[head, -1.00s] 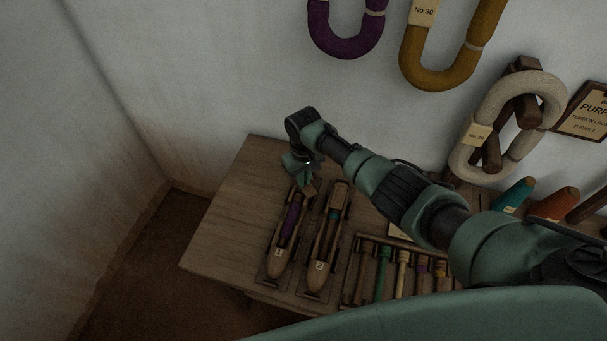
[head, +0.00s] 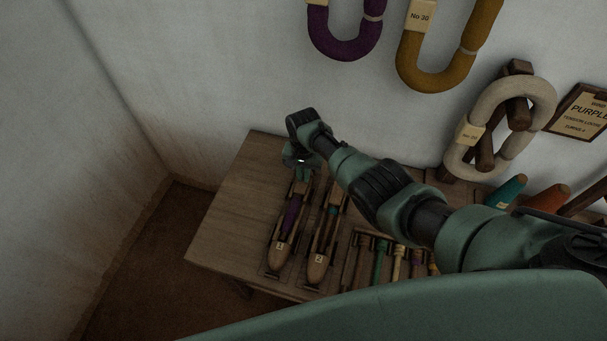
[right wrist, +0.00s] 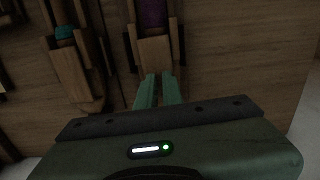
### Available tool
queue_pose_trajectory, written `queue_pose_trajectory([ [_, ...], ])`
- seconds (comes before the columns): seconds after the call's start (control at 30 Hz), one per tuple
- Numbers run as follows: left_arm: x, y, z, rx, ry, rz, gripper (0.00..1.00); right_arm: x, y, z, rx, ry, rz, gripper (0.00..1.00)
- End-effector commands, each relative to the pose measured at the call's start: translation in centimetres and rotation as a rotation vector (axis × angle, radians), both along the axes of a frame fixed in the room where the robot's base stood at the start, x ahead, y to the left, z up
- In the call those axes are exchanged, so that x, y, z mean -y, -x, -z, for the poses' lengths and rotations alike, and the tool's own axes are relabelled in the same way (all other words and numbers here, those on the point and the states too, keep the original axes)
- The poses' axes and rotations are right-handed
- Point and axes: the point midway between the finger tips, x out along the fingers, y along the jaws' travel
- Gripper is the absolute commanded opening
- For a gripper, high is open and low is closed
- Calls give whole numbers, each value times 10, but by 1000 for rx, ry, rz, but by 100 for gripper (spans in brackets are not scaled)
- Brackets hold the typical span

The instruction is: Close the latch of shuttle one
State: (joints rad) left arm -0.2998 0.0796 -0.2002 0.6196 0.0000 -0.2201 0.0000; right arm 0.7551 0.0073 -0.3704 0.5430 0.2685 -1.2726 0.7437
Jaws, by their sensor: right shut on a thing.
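Shuttle one (head: 277,259), a long wooden shuttle with a "1" label and a purple bobbin (head: 291,214), lies on the table. My right gripper (head: 302,177) is at its far end. In the right wrist view the two green fingertips (right wrist: 159,80) are close together at the wooden latch piece (right wrist: 155,55) at the end of the purple bobbin (right wrist: 152,14). The gripper is shut on this latch; the fingers partly hide its edge. Shuttle two (head: 318,259), with a "2" label and a teal bobbin, lies to the right, apart from the gripper. My left gripper is out of view.
A rack of coloured bobbins (head: 378,268) lies right of the shuttles, partly behind my arm. The wooden table (head: 232,215) is clear on its left. Yarn hanks (head: 437,80) hang on the wall behind, with cones (head: 507,190) below at the right.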

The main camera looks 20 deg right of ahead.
Motion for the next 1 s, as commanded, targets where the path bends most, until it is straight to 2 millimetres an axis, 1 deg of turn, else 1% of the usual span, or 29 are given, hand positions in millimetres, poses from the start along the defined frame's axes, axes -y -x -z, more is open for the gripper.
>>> queue_pose_trajectory([
  [0.27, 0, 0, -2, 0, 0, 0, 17, 1, -1, -1, 2, 0, 51, 0],
  [0.63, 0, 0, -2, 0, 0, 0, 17, 1, -2, -1, 3, 1, 54, 0],
  [0.67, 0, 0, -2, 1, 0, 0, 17, 1, -2, -1, 3, 1, 53, 10],
  [0.7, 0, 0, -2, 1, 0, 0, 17, 1, -2, -1, 3, 1, 53, 17],
  [1.0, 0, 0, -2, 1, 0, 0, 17, 0, -1, -2, 2, 1, 52, 17],
])
